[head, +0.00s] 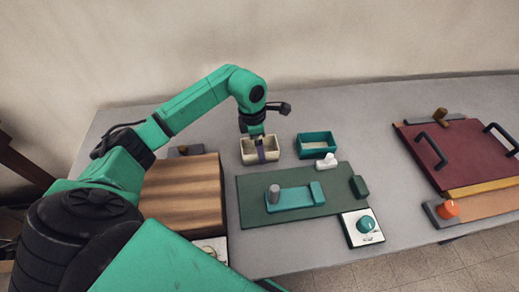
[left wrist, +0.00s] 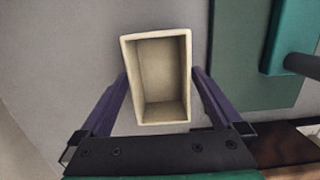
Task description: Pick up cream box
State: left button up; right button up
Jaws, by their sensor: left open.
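The cream box (head: 247,157) is an open-topped empty box on the grey table, in the head view behind the green board. In the left wrist view the cream box (left wrist: 157,40) sits between the two purple fingers. My left gripper (head: 262,152) is open, with its fingers (left wrist: 160,80) on either side of the box. Whether the fingers touch its walls I cannot tell. In the head view the gripper partly hides the box. My right gripper is not in view.
A teal box (head: 332,146) stands just right of the cream box. A wooden block (head: 180,190) is at left, a maroon panel (head: 449,152) at right.

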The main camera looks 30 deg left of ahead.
pick_arm(q)
jog(key=shift+c, duration=0.9)
jog(key=c, duration=1)
jog(key=shift+r, duration=0.1)
